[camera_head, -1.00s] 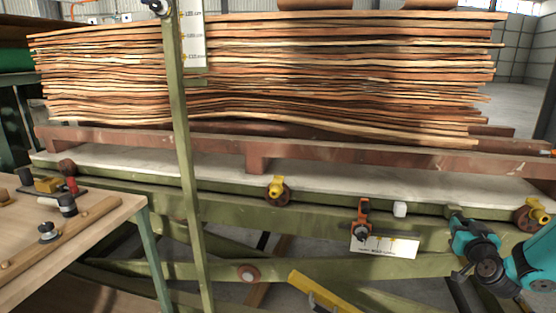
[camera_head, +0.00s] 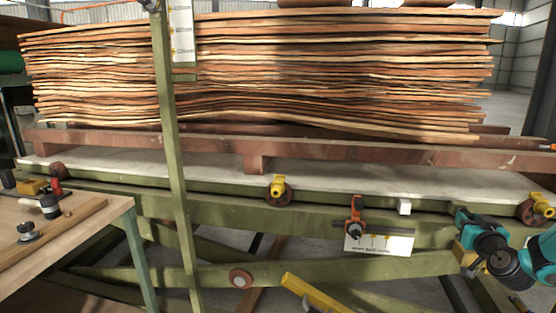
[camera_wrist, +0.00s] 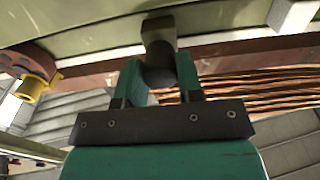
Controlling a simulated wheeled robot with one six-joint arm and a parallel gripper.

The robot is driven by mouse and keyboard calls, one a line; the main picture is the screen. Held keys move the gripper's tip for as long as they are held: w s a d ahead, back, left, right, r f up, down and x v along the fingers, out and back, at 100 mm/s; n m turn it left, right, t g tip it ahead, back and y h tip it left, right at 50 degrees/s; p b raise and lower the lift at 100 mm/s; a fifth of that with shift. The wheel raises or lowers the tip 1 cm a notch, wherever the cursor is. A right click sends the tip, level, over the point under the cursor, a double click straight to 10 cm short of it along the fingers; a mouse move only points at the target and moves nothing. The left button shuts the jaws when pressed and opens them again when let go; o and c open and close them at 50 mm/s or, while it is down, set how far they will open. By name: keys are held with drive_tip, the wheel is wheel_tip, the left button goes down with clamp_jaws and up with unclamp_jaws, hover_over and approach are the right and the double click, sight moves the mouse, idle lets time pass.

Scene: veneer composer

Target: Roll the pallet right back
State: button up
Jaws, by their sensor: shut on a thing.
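The reddish-brown pallet (camera_head: 350,151) bears a tall stack of veneer sheets (camera_head: 260,75). It stands on a pale deck (camera_head: 340,185) with rusty wheels along its near side, among them a middle wheel (camera_head: 279,193) with a yellow fitting. My gripper (camera_head: 468,232) is at the lower right, against the near side of the deck. In the wrist view my gripper (camera_wrist: 158,80) is shut on a dark round knob (camera_wrist: 158,58), which joins a grey block on a green rail. In the head view my gripper mostly hides the knob.
A green upright post (camera_head: 171,150) with a scale plate stands in front of the stack. An orange clamp (camera_head: 356,215) and a white label (camera_head: 385,243) are on the lower green frame. A workbench (camera_head: 75,235) with tools is at lower left. A yellow bar (camera_head: 312,293) juts up below.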

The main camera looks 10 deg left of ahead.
drive_tip(key=shift+s+d+b, duration=0.1)
drive_tip(key=shift+d+b, duration=1.2)
drive_tip(key=shift+d, duration=0.3)
drive_tip(key=o, duration=0.9)
drive_tip(key=shift+s+f+b, duration=0.15)
drive_tip(key=shift+s+b, duration=0.4)
drive_tip(key=shift+b, duration=0.25)
drive_tip(key=shift+s+a+b, duration=0.2)
drive_tip(key=shift+s+b, duration=1.75)
drive_tip(key=shift+b, duration=0.15)
drive_tip(key=shift+a+r, duration=0.1)
drive_tip(key=shift+r, duration=0.1)
